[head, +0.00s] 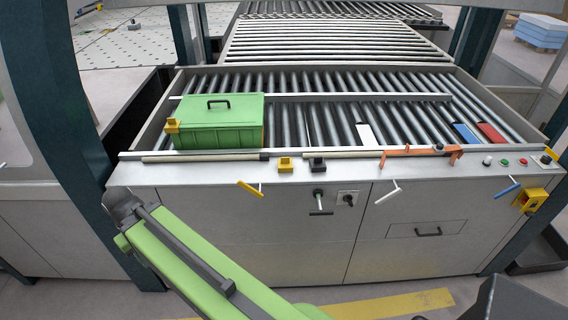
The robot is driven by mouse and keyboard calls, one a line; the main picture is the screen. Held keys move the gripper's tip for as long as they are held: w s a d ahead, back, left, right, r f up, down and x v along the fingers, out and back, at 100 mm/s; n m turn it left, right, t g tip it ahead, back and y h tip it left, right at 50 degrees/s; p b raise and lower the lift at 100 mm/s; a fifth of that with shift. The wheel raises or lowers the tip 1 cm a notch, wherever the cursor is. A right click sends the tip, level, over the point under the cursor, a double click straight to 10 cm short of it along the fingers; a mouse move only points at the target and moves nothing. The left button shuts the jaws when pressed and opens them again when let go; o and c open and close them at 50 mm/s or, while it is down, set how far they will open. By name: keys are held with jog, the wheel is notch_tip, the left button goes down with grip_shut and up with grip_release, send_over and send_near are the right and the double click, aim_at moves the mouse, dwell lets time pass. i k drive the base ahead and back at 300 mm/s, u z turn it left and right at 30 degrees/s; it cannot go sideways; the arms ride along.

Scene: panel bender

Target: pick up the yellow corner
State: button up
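A small yellow corner-like block (285,165) sits on the pale front ledge of the machine, left of a similar black block (317,164). Another small yellow piece (172,125) is at the left end of the green box (220,122). I cannot tell for certain which of the two is the yellow corner. My green arm link reaches from the bottom of the picture up to a dark joint near the machine's left front post.
The green lidded box stands on the roller bed (330,108). Rods and an orange tool (420,152) lie along the ledge. Yellow, black, white and blue handles stick out from the front panel (260,230). A yellow switch box (531,200) is at the right.

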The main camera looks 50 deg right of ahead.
aim_at(285, 164)
jog(key=i, duration=0.95)
